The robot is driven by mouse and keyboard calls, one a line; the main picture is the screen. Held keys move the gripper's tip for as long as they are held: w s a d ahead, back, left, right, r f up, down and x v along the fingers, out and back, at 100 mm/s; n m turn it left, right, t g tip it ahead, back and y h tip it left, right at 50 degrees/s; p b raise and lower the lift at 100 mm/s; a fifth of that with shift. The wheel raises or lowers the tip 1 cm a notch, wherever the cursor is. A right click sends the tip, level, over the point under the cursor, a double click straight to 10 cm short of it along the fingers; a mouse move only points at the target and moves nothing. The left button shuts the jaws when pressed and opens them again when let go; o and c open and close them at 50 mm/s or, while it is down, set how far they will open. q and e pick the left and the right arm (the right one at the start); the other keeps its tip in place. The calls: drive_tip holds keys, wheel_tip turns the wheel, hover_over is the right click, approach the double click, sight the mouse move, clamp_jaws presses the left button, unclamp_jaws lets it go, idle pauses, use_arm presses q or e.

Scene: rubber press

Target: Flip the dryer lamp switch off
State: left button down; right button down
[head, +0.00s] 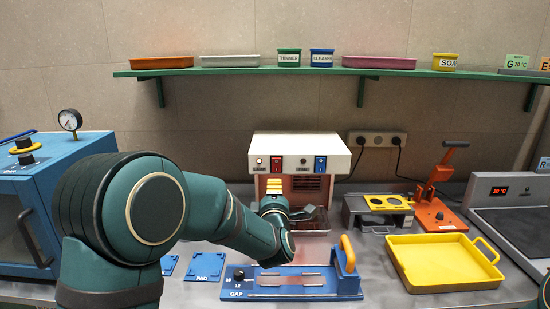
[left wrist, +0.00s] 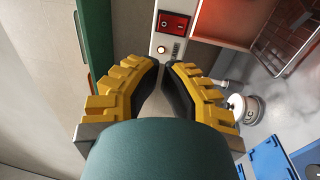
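The white dryer housing (head: 330,147) has a red rocker switch (head: 277,165) on the left of its front and a blue rocker switch (head: 320,164) to the right. A small light (head: 259,163) sits beside the red switch. In the left wrist view the red switch (left wrist: 173,23) is beyond the fingertips, with the small light (left wrist: 161,49) glowing nearer them. My left gripper (left wrist: 167,65) has yellow fingers with black pads; a narrow empty gap separates the tips. In the head view its yellow fingers (head: 274,186) are just below the red switch, partly hidden by my wrist. My right gripper is out of view.
A blue gap fixture (head: 290,284) with an orange handle lies in front of the dryer. A yellow tray (head: 440,285) is at right. A blue oven (head: 60,165) stands at left. A green shelf (head: 225,72) runs above; its edge (left wrist: 95,35) is close in the wrist view.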

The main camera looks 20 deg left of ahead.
sight(275, 159)
use_arm(q)
drive_tip(key=p+x, duration=0.2)
drive_tip(key=x, duration=1.2)
drive_tip(key=shift+w, duration=0.1)
idle(0.4)
